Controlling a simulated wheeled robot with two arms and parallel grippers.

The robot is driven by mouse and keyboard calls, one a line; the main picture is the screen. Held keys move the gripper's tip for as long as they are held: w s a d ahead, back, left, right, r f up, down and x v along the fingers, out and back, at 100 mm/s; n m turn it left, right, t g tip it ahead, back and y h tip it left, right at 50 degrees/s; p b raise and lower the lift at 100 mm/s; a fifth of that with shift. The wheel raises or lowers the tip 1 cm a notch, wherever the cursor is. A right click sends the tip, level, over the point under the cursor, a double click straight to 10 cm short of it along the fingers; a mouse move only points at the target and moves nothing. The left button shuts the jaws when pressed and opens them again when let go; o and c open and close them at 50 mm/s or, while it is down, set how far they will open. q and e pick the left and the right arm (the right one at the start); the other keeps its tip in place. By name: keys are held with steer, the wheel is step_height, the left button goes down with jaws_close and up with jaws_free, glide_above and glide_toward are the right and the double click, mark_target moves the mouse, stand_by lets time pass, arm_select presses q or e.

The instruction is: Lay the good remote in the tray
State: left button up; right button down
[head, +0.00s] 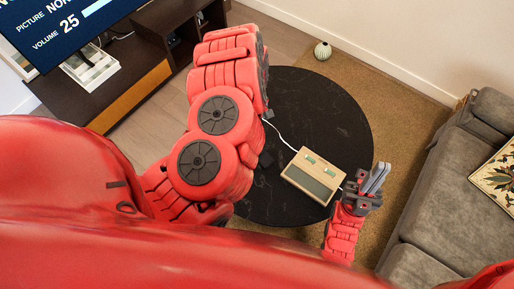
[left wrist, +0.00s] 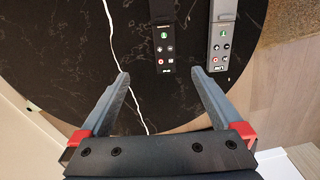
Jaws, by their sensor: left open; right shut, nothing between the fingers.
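Two dark remotes lie side by side in the left wrist view, a left one (left wrist: 162,38) and a right one (left wrist: 223,42). Each has a green button and small red and white buttons; I cannot read their end labels surely. My left gripper (left wrist: 158,74) is open and empty, its fingertips just short of the left remote's near end. In the head view my left arm hides most of that area. A beige box (head: 299,177) with a grey panel and two green patches sits on the table; I cannot tell whether it is the tray. My right gripper (head: 376,178) is shut and empty beside it.
The round black table (head: 335,115) carries a white cord (head: 281,136) running towards the beige box; a white cord (left wrist: 110,40) also passes left of the remotes. A grey sofa (head: 455,160) stands at right, a TV cabinet (head: 120,75) at upper left. The table's far part is clear.

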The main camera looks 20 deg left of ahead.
arm_select(q)
steer(key=f+b, duration=0.1)
steer(key=f, duration=0.2)
steer(key=f+b, duration=0.2)
steer(key=f, duration=0.2)
steer(key=f+b, duration=0.1)
steer(key=f, duration=0.2)
steer(key=shift+s+f+b, duration=0.25)
steer(key=shift+s+b, duration=0.05)
steer(key=shift+b, duration=0.1)
steer(key=shift+w+f, duration=0.1)
steer(key=shift+f, duration=0.6)
steer(key=f, duration=0.4)
steer(key=shift+s+a+f, duration=0.2)
steer(key=shift+s+a, duration=0.05)
steer(key=shift+a, duration=0.15)
steer(key=shift+d+f, duration=0.1)
steer(key=shift+f, duration=0.5)
steer(key=shift+c, duration=0.2)
steer(key=c, duration=1.5)
steer(key=shift+r, duration=0.1)
